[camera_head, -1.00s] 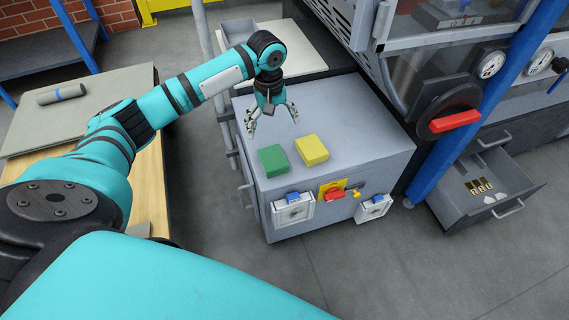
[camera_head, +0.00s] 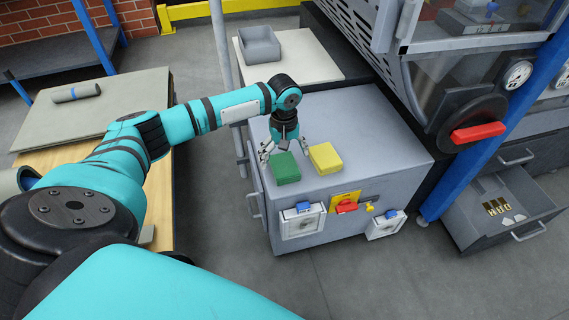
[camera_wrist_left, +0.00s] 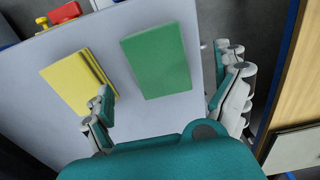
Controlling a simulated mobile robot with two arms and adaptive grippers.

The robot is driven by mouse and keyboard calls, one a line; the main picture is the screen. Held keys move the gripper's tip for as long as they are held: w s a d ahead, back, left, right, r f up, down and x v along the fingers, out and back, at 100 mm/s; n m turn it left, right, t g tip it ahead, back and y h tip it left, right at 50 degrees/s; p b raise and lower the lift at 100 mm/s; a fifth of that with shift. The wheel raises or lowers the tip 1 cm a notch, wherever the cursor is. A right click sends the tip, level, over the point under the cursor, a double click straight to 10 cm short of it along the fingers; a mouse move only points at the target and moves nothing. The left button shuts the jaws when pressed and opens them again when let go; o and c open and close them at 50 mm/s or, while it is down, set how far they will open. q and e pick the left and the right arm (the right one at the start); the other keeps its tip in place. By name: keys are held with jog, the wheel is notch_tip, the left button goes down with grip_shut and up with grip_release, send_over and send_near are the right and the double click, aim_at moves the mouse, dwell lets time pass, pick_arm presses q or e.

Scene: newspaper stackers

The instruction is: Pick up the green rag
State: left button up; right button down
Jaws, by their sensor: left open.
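The green rag (camera_head: 285,168) is a folded block lying flat on top of the grey cabinet (camera_head: 372,125), near its front left. It also shows in the left wrist view (camera_wrist_left: 157,62), ahead of the open fingers and roughly between their lines. The yellow rag (camera_head: 325,158) lies just right of it, with a small gap; in the left wrist view (camera_wrist_left: 78,82) it is left of the green one, beside one fingertip. My left gripper (camera_head: 284,152) is open and empty, pointing down, just behind and above the green rag. My right gripper is in neither view.
The cabinet front carries switch boxes (camera_head: 302,220) and a red knob (camera_head: 346,206). A blue post (camera_head: 490,135) and a machine with a red handle (camera_head: 478,132) stand to the right. An open drawer (camera_head: 505,212) is at far right. A wooden table (camera_head: 110,92) stands left. The cabinet top's rear is clear.

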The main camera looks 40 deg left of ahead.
aim_at(285, 165)
pick_arm(q)
notch_tip(285, 165, down, 3)
jog(key=shift+w+d+f+b, duration=0.1)
jog(key=shift+f+b, duration=0.05)
jog(key=shift+b, duration=0.7)
notch_tip(285, 165, down, 2)
jog(key=c, duration=1.2)
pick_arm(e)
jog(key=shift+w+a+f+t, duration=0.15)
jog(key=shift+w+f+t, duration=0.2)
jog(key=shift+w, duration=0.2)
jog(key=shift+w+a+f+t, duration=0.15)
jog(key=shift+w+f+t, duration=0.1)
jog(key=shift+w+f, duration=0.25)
pick_arm(q)
jog(key=shift+r, duration=0.2)
jog(key=shift+c, duration=0.2)
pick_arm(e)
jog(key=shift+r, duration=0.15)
